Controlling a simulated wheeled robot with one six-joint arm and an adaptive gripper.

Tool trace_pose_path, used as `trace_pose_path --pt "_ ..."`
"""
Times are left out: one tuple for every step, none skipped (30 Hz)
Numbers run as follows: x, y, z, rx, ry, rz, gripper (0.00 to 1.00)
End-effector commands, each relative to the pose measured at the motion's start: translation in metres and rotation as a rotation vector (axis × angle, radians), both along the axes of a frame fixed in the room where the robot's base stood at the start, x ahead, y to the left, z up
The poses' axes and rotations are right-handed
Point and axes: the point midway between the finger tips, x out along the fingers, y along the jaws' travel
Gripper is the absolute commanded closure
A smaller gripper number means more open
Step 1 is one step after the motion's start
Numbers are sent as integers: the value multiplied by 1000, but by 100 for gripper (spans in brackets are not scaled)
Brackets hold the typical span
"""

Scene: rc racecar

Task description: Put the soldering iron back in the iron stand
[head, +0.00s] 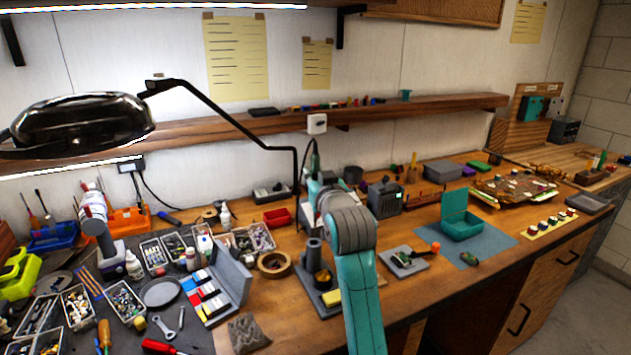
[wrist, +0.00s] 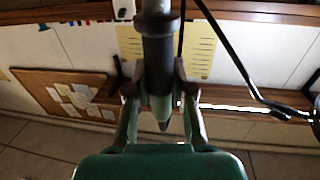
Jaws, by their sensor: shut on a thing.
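In the wrist view my gripper (wrist: 159,92) is shut on the soldering iron (wrist: 159,58), which has a dark handle with a pale green part between the fingers and a dark, narrow end beyond them. In the head view my arm hides most of the gripper and iron; a dark cord rises there toward the wall socket. The iron stand (head: 313,252) is a dark grey upright tube on a flat base, with a yellow sponge at the front. It stands on the bench left of my forearm. The gripper appears above and behind it, apart from it.
A tape roll (head: 274,265) and an open grey case (head: 228,286) lie left of the stand. A grey pad (head: 405,262) with a small board lies right of my forearm. A black lamp (head: 82,120) reaches in from the left. Parts trays crowd the left bench.

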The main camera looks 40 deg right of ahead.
Motion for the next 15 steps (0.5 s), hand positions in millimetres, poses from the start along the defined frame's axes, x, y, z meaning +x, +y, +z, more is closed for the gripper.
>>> trace_pose_path --pt "0 0 -1 0 0 -1 100" --pt "0 0 -1 0 0 -1 100" --pt "0 0 -3 0 1 -1 100" --pt "0 0 -5 0 1 -1 100" --pt "0 0 -7 0 0 0 100" --pt "0 0 -11 0 1 0 100" --pt "0 0 -13 1 2 0 100" --pt "0 0 -16 1 3 0 100" --pt "0 0 -20 1 2 0 100" --pt "0 0 -22 0 1 0 100" --pt "0 0 -24 0 1 0 100" --pt "0 0 -27 1 2 0 100" --pt "0 0 -30 1 2 0 100" --pt "0 0 -32 1 2 0 100" --pt "0 0 -34 0 1 0 100"
